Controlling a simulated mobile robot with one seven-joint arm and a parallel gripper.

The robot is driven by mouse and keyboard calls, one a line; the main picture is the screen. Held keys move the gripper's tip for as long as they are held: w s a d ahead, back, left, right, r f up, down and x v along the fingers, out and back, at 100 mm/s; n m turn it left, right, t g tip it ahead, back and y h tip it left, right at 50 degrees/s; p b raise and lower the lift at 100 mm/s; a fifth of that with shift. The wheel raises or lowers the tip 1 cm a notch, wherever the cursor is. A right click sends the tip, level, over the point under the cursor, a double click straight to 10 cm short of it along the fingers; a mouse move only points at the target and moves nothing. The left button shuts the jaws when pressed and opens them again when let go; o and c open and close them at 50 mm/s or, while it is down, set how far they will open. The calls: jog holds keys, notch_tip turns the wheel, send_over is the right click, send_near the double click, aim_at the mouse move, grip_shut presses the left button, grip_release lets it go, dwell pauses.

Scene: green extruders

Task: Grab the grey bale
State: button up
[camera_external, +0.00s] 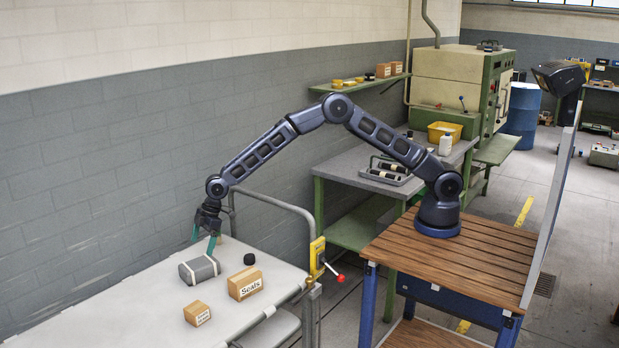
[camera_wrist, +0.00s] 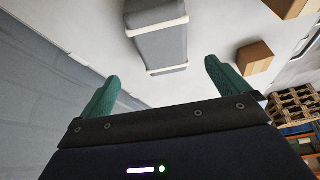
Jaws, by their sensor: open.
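The grey bale (camera_external: 199,270) is a small block with pale bands, lying on the light table (camera_external: 150,310) in the external view. In the wrist view the bale (camera_wrist: 158,45) lies ahead of the fingers, at the top middle, with its upper end cut off by the frame. My gripper (camera_external: 204,238) is just above and behind the bale, pointing down. Its green fingers are spread apart with nothing between them, as the wrist view also shows (camera_wrist: 160,88). The fingers look apart from the bale.
A metal rail (camera_external: 285,206) with a yellow fixture (camera_external: 317,258) is at the table's right end. The table's left part is clear.

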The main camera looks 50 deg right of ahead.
aim_at(199, 263)
jog(key=x, duration=0.5)
jog(key=shift+a+f, duration=0.1)
jog(key=shift+f, duration=0.15)
jog(key=shift+s+x, duration=0.1)
jog(key=shift+x, duration=1.25)
jog(key=shift+s+x, duration=0.15)
jog(key=shift+x, duration=1.2)
jog(key=shift+s+f, duration=0.1)
jog(key=c, duration=1.6)
jog(key=shift+c, duration=0.4)
